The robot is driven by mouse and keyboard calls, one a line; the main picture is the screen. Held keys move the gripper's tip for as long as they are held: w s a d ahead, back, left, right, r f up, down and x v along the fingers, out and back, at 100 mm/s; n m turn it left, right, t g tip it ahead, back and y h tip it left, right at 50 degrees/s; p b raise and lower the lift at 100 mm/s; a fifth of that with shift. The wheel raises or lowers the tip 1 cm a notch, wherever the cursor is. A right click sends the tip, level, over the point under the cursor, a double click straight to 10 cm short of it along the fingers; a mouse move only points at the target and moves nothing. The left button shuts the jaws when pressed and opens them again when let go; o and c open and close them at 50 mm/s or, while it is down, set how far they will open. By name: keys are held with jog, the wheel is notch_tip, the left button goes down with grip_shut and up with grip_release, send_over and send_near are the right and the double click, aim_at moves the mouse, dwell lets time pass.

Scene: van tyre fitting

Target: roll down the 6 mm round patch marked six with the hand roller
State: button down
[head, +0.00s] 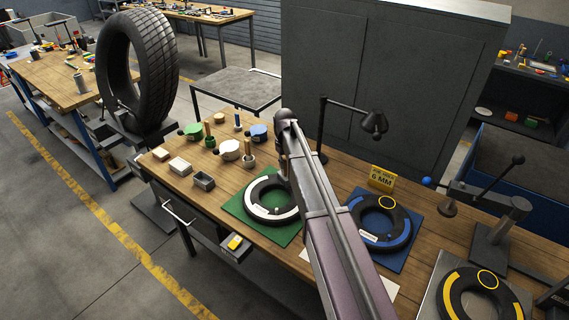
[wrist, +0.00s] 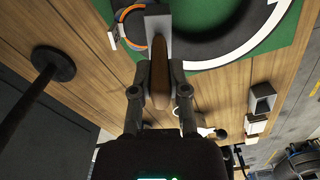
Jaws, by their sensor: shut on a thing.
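My gripper (wrist: 160,70) is shut on a brown wooden handle (wrist: 160,90), seen in the wrist view; I take it for the hand roller. A grey block-like part (wrist: 158,24) shows beyond the handle, over the edge of the green mat (wrist: 286,45). In the head view my arm hides most of the held tool. A black ring piece with a white band (head: 272,212) lies on the green mat. I cannot read a six on any patch.
A yellow "6 MM" sign (head: 381,178) stands behind the blue mat (head: 408,255). A third ring piece (head: 480,308) lies on a grey plate at lower right. A black lamp (head: 373,122) stands behind. Several pots and small boxes, including a grey box (head: 204,182), occupy the bench's left.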

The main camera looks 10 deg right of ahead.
jog(key=shift+w+d+f, duration=0.1)
jog(key=shift+w+d, duration=0.15)
jog(key=shift+d, duration=0.35)
jog(key=shift+w+d+r, duration=0.1)
jog(key=shift+w+d, duration=0.15)
jog(key=shift+d, duration=0.35)
jog(key=shift+w+d+f, duration=0.1)
jog(key=shift+w+d, duration=0.15)
jog(key=shift+d, duration=0.35)
jog(key=shift+s+a, duration=0.25)
jog(key=shift+a, duration=0.35)
jog(key=shift+s+a, duration=0.3)
jog(key=shift+a, duration=0.3)
jog(key=shift+s+a, duration=0.25)
jog(key=shift+a, duration=0.35)
jog(key=shift+r+p, duration=3.05)
jog(key=shift+r, duration=0.05)
jog(key=shift+r+p, duration=1.5)
jog(key=shift+r, duration=0.05)
